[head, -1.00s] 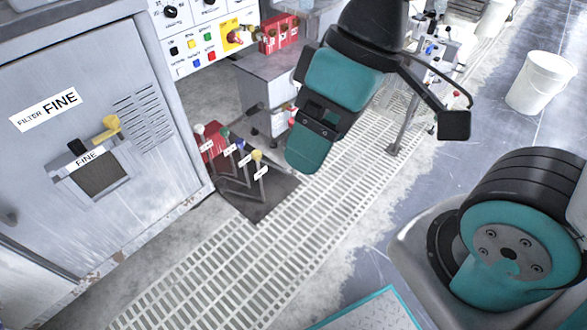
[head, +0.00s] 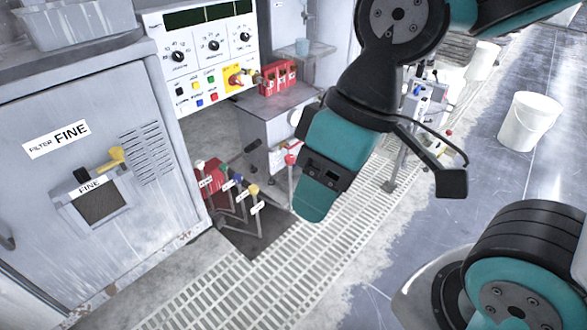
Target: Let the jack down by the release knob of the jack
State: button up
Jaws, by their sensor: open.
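A red body (head: 209,177), perhaps the jack, sits low by the cabinet, partly hidden behind a row of labelled stems. The stems carry a white knob (head: 200,164), a green knob (head: 222,170), a blue knob (head: 238,180) and a yellow knob (head: 253,190). I cannot tell which is the release knob. A red ball (head: 291,159) shows on a stem just left of my gripper. My gripper (head: 314,200), teal and black, hangs to the right of the knobs in the picture, apart from them. It is open, and nothing shows in it.
A grey cabinet (head: 165,205) marked FINE stands at left. A control panel (head: 205,60) and red blocks (head: 278,77) are behind the knobs. A dark plate (head: 243,241) lies under the stems. Floor grating (head: 255,285) is clear in front. A white bucket (head: 530,122) stands at right.

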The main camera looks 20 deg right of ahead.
aim_at(290, 160)
jog(key=k, duration=1.15)
jog(key=z, duration=0.55)
jog(key=i, duration=0.65)
jog(key=z, duration=0.75)
jog(key=i, duration=0.75)
jog(key=u, duration=0.75)
jog(key=i, duration=0.8)
jog(key=u, duration=0.7)
